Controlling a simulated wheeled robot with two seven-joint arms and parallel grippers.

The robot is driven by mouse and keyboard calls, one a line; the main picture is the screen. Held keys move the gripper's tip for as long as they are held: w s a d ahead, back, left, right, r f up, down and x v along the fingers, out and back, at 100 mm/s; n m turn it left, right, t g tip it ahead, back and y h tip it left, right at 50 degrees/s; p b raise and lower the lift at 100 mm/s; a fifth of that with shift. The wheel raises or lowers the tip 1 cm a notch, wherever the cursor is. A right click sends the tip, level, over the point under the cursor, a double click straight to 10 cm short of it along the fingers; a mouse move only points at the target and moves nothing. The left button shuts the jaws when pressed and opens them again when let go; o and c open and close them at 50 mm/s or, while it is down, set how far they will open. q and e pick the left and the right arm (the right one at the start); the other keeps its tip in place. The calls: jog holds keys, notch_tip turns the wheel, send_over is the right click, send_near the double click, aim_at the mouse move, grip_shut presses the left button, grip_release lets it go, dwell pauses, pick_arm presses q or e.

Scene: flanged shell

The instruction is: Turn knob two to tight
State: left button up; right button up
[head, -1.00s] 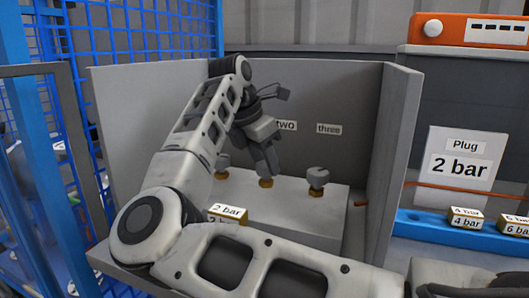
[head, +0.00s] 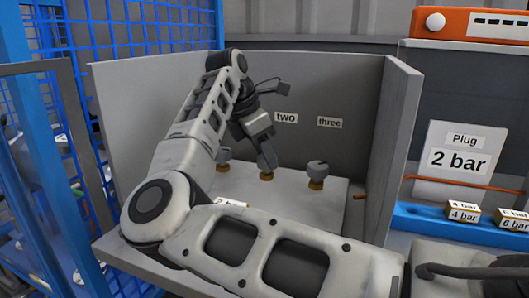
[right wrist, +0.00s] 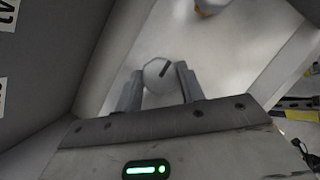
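My right arm reaches into the grey box. My right gripper (head: 266,158) points down at the middle knob, under the label two (head: 286,118). It covers most of knob two in the head view; only the brass base (head: 267,176) shows. In the right wrist view, knob two (right wrist: 157,74) is a pale round cap with a dark slanted mark. The gripper's fingers (right wrist: 160,85) stand one on each side of it, close in. I cannot tell whether they press on it. My left gripper is not in view.
Knob three (head: 317,170) stands on the right of the pale block (head: 335,200), and another knob (head: 223,160) is on the left, partly behind my arm. The box's right wall (head: 392,150) is close by. A card (head: 460,160) reads "Plug 2 bar", beside a blue rack (head: 440,230).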

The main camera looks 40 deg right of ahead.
jog(key=o, duration=0.4)
jog(key=p+v, duration=0.2)
jog(key=v, duration=1.4)
jog(key=shift+p, duration=0.4)
